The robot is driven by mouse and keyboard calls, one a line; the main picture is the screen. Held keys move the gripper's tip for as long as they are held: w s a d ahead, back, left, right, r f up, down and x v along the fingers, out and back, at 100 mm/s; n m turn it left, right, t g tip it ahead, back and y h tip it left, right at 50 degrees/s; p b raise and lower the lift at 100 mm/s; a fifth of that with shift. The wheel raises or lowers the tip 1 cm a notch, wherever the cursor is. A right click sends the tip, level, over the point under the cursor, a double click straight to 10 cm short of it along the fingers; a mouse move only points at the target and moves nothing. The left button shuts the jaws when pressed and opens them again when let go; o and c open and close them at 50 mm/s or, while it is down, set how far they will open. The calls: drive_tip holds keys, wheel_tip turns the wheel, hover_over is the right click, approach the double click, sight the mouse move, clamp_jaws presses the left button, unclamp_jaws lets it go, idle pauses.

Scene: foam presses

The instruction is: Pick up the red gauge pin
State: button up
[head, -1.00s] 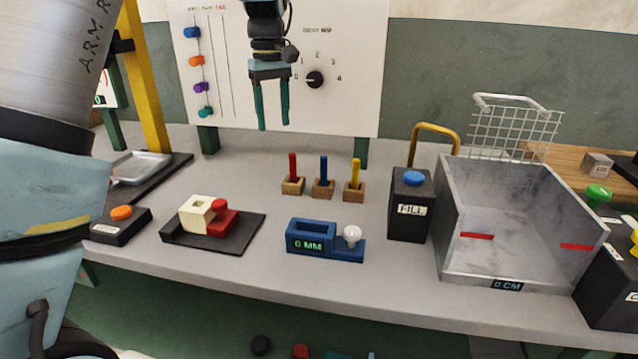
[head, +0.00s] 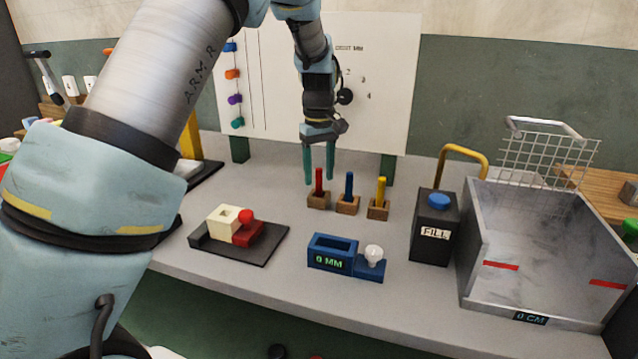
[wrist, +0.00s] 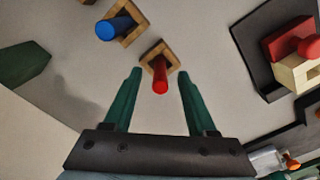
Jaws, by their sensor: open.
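The red gauge pin (head: 319,181) stands upright in a small wooden block (head: 318,200), leftmost of a row of three. It also shows in the wrist view (wrist: 160,84), between and just beyond the tips of my gripper's fingers. My gripper (head: 319,180) is open and empty, with its green fingers pointing down close to the red pin. In the wrist view my gripper (wrist: 158,76) has one finger on each side of the pin's line, with gaps to both. I cannot tell from the head view how far the tips are above or behind the pin.
A blue pin (head: 349,185) and a yellow pin (head: 381,190) stand in blocks to the right. A blue gauge box (head: 333,240) reading 0 MM and a black plate (head: 270,247) with a cream-and-red press lie in front. A black FILL box (head: 434,215) and grey bin (head: 530,312) stand right.

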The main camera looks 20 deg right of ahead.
drive_tip(key=shift+f, duration=0.25)
clamp_jaws()
idle(0.5)
